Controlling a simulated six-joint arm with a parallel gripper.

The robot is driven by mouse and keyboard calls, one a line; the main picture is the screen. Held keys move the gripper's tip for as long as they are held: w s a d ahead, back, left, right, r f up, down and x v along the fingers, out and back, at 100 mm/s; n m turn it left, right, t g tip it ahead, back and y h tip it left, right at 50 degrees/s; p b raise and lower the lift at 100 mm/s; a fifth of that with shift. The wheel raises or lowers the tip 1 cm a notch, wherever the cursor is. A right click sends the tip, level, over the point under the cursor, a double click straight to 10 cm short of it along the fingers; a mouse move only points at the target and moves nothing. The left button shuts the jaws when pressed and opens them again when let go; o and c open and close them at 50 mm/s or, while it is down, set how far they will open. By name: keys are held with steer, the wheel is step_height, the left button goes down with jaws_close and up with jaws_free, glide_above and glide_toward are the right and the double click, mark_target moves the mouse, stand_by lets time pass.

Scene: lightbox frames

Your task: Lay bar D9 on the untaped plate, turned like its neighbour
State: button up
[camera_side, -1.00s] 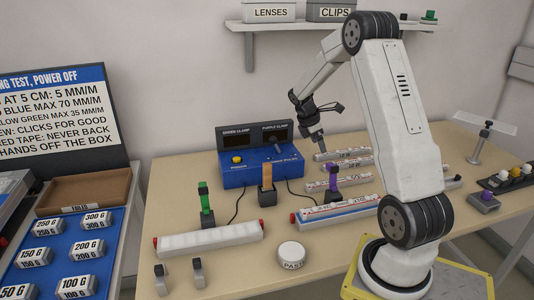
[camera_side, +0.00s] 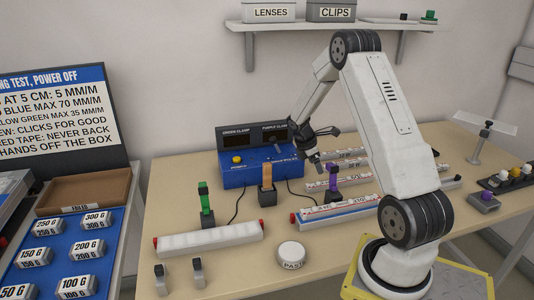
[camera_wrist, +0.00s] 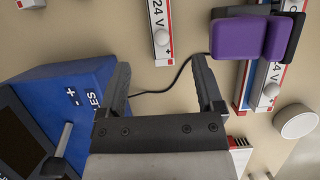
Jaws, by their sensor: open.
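My gripper (camera_side: 317,157) is open, above the bench between the blue control box and the loose bars. In the wrist view its fingers (camera_wrist: 162,88) are apart, with only bench and a cable between them. Several white bars lie at the back right, including one bar (camera_side: 322,186) nearer the purple clamp; a bar marked 24 V shows in the wrist view (camera_wrist: 160,35). No D9 label is readable. A white plate (camera_side: 208,238) with red ends lies front left. A second plate (camera_side: 340,218) with a blue stripe carries a labelled bar (camera_side: 350,206). Which plate is untaped I cannot tell.
The blue control box (camera_side: 232,176) stands left of my gripper. Green (camera_side: 205,205), orange (camera_side: 266,178) and purple clamps (camera_side: 332,180) stand upright, with cables nearby. A round tub (camera_side: 291,255) sits at the front. Bare bench lies between the two plates.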

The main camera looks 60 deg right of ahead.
mark_target(323, 181)
steer(key=shift+x, duration=2.1)
steer(key=shift+d+f, duration=0.1)
steer(key=shift+x, duration=2.5)
steer(key=shift+s, duration=0.1)
jaws_close()
